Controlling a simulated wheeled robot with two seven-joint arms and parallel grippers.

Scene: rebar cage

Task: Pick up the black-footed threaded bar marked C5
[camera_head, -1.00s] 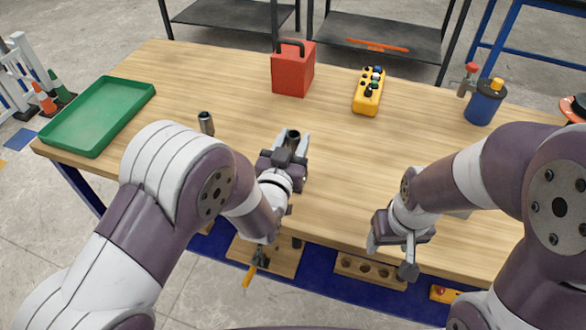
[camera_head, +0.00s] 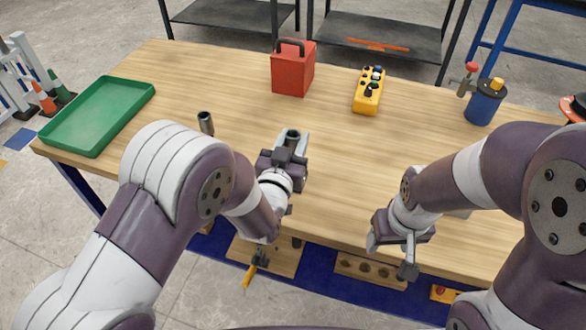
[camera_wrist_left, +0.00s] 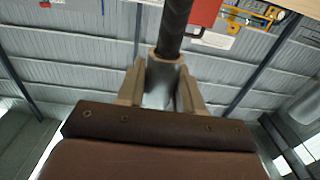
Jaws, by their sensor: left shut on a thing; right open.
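My left gripper (camera_head: 291,146) is over the table and shut on an upright bar (camera_head: 293,134), of which the dark, round top shows in the head view. In the left wrist view the dark bar (camera_wrist_left: 174,28) rises from between the two fingers of the left gripper (camera_wrist_left: 161,92). Its foot and any C5 mark cannot be made out. A second grey, dark-topped cylinder (camera_head: 206,123) stands apart on the table, to the left of the left gripper. My right gripper (camera_head: 393,253) is open and empty near the table's front edge.
The wooden table (camera_head: 225,80) carries a green tray (camera_head: 98,114) at left, a red box (camera_head: 292,74) and a yellow control box (camera_head: 368,92) at the back, and a blue canister (camera_head: 485,104) at right. A wooden block with holes (camera_head: 368,270) lies below the front edge. The table's middle is clear.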

